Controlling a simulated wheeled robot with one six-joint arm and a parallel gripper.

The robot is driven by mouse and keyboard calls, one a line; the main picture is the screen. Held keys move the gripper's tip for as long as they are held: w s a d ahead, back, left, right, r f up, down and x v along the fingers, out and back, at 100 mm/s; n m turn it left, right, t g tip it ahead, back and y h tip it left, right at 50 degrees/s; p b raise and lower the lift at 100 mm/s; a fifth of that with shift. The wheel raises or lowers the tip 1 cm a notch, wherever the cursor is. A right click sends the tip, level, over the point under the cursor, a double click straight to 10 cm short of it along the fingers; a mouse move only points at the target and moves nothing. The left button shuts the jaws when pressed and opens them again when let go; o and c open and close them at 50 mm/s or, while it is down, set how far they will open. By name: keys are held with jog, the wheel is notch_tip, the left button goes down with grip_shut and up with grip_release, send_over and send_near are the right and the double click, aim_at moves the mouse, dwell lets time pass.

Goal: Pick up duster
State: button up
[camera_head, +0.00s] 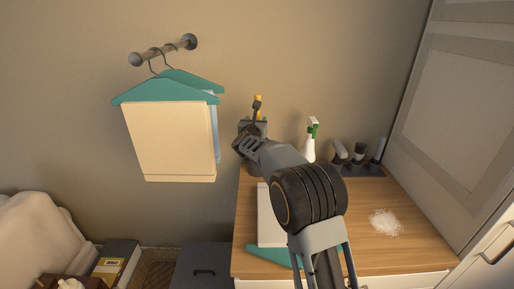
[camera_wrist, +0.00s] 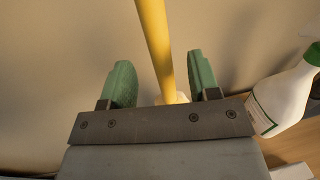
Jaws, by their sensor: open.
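The duster shows as a yellow handle (camera_wrist: 154,40) in the wrist view, rising between my two green-padded fingers. My gripper (camera_wrist: 160,68) is open, with a gap between each pad and the handle. A pale piece shows at the handle's lower end, mostly hidden behind my gripper's body. In the head view, small yellow parts of the duster (camera_head: 258,98) show beside my gripper (camera_head: 252,122) near the wall, at the back left of the wooden counter (camera_head: 400,215). My arm hides much of that spot.
A white spray bottle (camera_head: 310,143) with a green top stands right of my gripper; it also shows in the wrist view (camera_wrist: 285,100). Dark-based brushes (camera_head: 358,157) stand further right. White powder (camera_head: 385,222) lies on the counter. Clothes on teal hangers (camera_head: 168,135) hang left.

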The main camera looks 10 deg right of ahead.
jog(key=shift+p+x, duration=1.45)
jog(key=shift+x, duration=1.2)
jog(key=shift+s, duration=0.1)
jog(key=shift+c, duration=0.5)
jog(key=shift+r, duration=0.1)
jog(key=c, duration=0.9)
